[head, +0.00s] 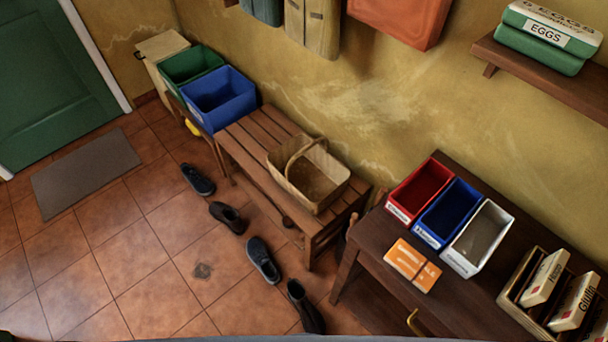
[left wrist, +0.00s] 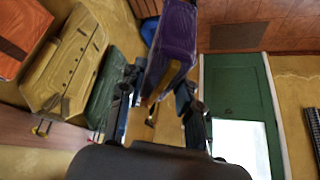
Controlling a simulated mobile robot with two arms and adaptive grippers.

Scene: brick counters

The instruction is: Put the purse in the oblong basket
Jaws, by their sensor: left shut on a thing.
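The oblong basket (head: 309,178) is a tan wicker basket with an arched handle. It stands upright on the slatted wooden bench in the head view, and I see nothing in it. In the left wrist view my left gripper (left wrist: 159,82) is shut on a purple purse (left wrist: 174,45), which sticks out beyond the fingers. Part of the purse is hidden between the fingers. Neither gripper shows in the head view, so the purse's distance from the basket cannot be told. My right gripper is in no view.
The bench (head: 257,140) has bare slats left of the basket. Blue (head: 219,97) and green (head: 190,65) bins stand beyond it. Several shoes lie on the floor in front. Bags hang on the wall above, including an orange one (head: 402,15). A dark table (head: 378,238) with small bins stands right.

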